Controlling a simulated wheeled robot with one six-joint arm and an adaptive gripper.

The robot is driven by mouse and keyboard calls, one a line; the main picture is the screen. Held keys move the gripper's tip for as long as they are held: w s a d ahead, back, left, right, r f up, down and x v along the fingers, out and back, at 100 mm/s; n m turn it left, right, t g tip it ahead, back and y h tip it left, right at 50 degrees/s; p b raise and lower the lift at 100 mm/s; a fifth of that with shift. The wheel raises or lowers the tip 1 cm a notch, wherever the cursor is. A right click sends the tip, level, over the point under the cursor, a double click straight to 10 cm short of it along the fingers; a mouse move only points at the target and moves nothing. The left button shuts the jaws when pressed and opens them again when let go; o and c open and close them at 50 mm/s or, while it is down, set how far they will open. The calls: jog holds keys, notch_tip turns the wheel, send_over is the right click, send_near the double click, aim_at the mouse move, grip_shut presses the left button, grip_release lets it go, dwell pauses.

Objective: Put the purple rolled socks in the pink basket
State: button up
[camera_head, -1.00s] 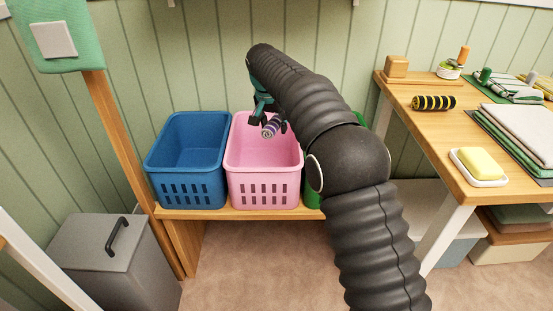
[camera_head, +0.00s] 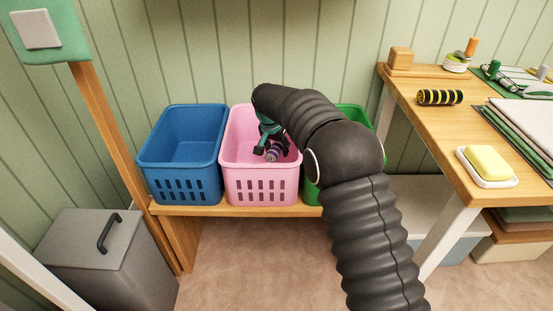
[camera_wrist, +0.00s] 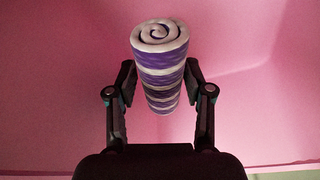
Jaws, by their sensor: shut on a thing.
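The purple rolled socks (camera_head: 272,154) are a purple and white striped roll with a spiral end. My gripper (camera_head: 265,150) is shut on them and holds them inside the opening of the pink basket (camera_head: 261,186). In the wrist view the socks (camera_wrist: 160,62) stand between the two fingers of my gripper (camera_wrist: 160,85), with pink basket wall filling nearly all the background. Whether the socks touch the basket floor cannot be told.
A blue basket (camera_head: 182,184) stands left of the pink one, and a green basket (camera_head: 352,116) stands right, partly hidden by my arm. All sit on a wooden shelf (camera_head: 236,211). A wooden table (camera_head: 442,125) with a striped black and yellow roll (camera_head: 440,97) is at right.

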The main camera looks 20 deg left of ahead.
aim_at(274, 147)
jog(key=shift+f, duration=2.2)
jog(key=shift+f, duration=0.15)
jog(key=o, duration=1.2)
jog(key=shift+c, duration=0.2)
jog(key=v, duration=1.2)
